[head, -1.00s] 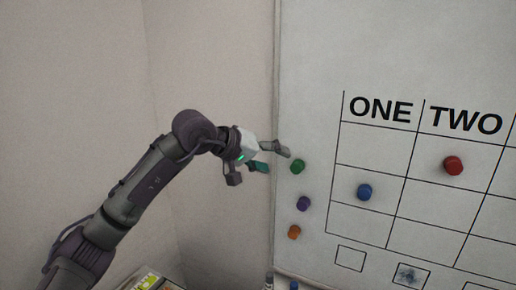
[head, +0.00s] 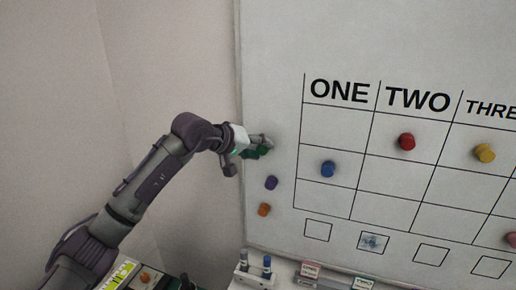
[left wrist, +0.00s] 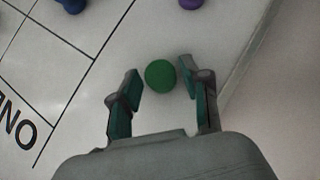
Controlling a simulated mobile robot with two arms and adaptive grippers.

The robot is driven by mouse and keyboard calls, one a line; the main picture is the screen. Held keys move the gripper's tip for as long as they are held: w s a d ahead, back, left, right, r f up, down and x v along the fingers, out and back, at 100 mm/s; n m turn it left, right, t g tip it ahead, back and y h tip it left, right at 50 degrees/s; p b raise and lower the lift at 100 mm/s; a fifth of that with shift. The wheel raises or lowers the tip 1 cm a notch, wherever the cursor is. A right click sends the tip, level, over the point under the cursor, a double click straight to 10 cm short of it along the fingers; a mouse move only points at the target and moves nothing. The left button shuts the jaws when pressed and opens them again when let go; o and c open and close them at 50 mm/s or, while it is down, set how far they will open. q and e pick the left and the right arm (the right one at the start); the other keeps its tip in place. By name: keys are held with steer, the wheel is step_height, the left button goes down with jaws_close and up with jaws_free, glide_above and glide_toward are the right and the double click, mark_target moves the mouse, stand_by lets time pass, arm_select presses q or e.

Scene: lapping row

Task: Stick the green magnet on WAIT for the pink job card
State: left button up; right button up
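The green magnet (left wrist: 160,74) is a round knob on the whiteboard. In the left wrist view it sits between the tips of my left gripper (left wrist: 160,80), whose two fingers are spread and show a gap on each side of it. In the head view my left gripper (head: 262,146) is at the board's left edge and mostly covers the green magnet. The whiteboard grid (head: 333,142) has columns headed ONE, TWO and THREE. I see no WAIT label and cannot make out a pink job card. My right gripper is not in view.
A purple magnet (head: 271,183) and an orange magnet (head: 264,210) are just below my left gripper. Blue (head: 328,169), red (head: 407,142) and yellow (head: 485,153) magnets sit in the grid. A pen holder (head: 246,278) stands below the board.

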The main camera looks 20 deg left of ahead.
arm_select(q)
jaws_close()
steer(key=shift+s, duration=0.15)
steer(key=shift+s+b, duration=0.5)
steer(key=shift+s, duration=0.3)
steer(key=shift+s, duration=0.15)
steer(key=shift+s, duration=0.4)
